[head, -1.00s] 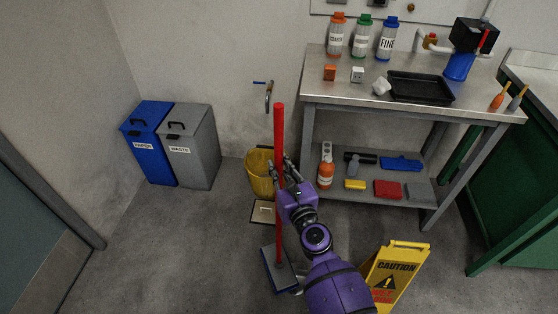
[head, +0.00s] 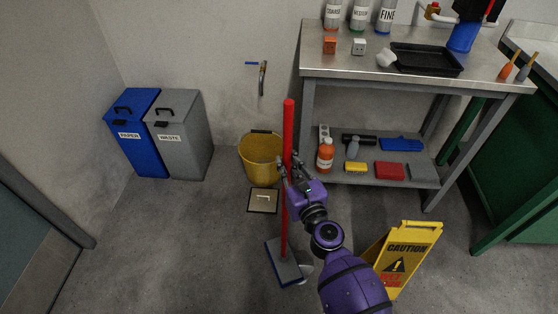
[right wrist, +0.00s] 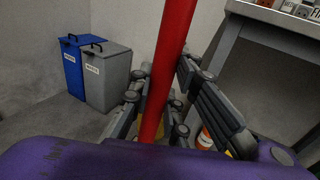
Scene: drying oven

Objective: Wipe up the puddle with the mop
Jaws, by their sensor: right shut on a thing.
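The mop has a red handle (head: 288,135) standing nearly upright and a flat grey-and-blue head (head: 284,261) on the floor. My right gripper (head: 291,172) is shut on the handle around its middle. In the right wrist view the red handle (right wrist: 168,65) passes between the fingers (right wrist: 160,105). A small pale, shiny patch (head: 306,262) shows on the floor at the right edge of the mop head; it looks like the puddle, partly covered by the head and my arm. My left gripper is not in view.
A yellow bucket (head: 259,160) and a square floor drain cover (head: 262,201) lie behind the mop. A yellow caution sign (head: 410,250) stands close to the right. A steel bench (head: 335,68) is at the back right. Blue (head: 136,145) and grey (head: 183,150) bins stand back left. Floor left of the mop is clear.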

